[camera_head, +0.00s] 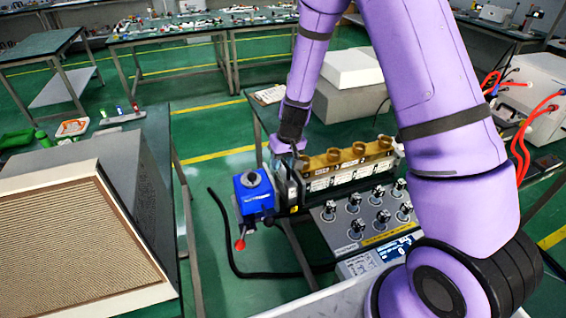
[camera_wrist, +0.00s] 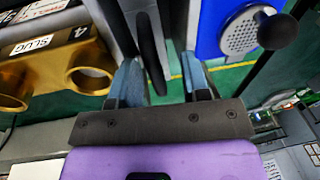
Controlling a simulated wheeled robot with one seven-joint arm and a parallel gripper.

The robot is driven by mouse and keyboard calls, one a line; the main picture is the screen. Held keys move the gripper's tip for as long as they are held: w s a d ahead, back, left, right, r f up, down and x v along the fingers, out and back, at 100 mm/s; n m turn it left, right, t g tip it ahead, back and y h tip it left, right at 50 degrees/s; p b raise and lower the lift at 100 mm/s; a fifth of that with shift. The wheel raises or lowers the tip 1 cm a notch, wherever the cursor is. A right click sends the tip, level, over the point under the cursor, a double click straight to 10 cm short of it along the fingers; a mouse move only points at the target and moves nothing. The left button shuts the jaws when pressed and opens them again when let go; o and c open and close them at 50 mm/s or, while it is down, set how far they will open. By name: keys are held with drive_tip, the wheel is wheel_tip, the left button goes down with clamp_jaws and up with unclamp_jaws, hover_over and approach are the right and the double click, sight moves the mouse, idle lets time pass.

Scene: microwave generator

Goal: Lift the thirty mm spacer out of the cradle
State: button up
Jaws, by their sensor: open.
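My gripper (camera_head: 290,148) points down at the left end of the brass cradle row (camera_head: 349,154), beside a blue device (camera_head: 254,194). In the wrist view its two bluish fingers (camera_wrist: 161,78) are apart. A dark, narrow upright piece (camera_wrist: 151,52) shows between and beyond the fingertips, against grey metal; I cannot tell whether they touch it. The brass cradle (camera_wrist: 60,62) is left of the fingers, with round openings and labels reading "4" and "SLUG". I cannot pick out the thirty mm spacer for certain in either view.
The blue device has a grey perforated disc and a black knob (camera_wrist: 277,30) close right of the fingers. A panel of several knobs (camera_head: 362,217) stands in front of the cradle. A white box (camera_head: 351,69) is behind. A black cable (camera_head: 226,235) hangs at the left.

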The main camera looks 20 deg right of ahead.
wheel_tip(320, 180, up, 10)
drive_tip(key=d, duration=0.1)
drive_tip(key=shift+s+d, duration=0.25)
drive_tip(key=shift+s, duration=0.2)
drive_tip(key=shift+r, duration=0.1)
drive_tip(key=s+d+r+t, duration=0.1)
drive_tip(key=s+r, duration=0.5)
drive_tip(key=r, duration=0.4)
drive_tip(key=s+d+r+t, duration=0.1)
drive_tip(key=s+r, duration=0.5)
drive_tip(key=r, duration=0.3)
drive_tip(key=s+d+r+t+h, duration=0.1)
drive_tip(key=s+r, duration=0.2)
drive_tip(key=s, duration=0.5)
drive_tip(key=s+d+r+t, duration=0.1)
drive_tip(key=s+r, duration=0.3)
drive_tip(key=s, duration=0.4)
drive_tip(key=shift+s+d+r+m+h, duration=0.3)
drive_tip(key=shift+s+d+h, duration=0.1)
drive_tip(key=shift+d, duration=0.4)
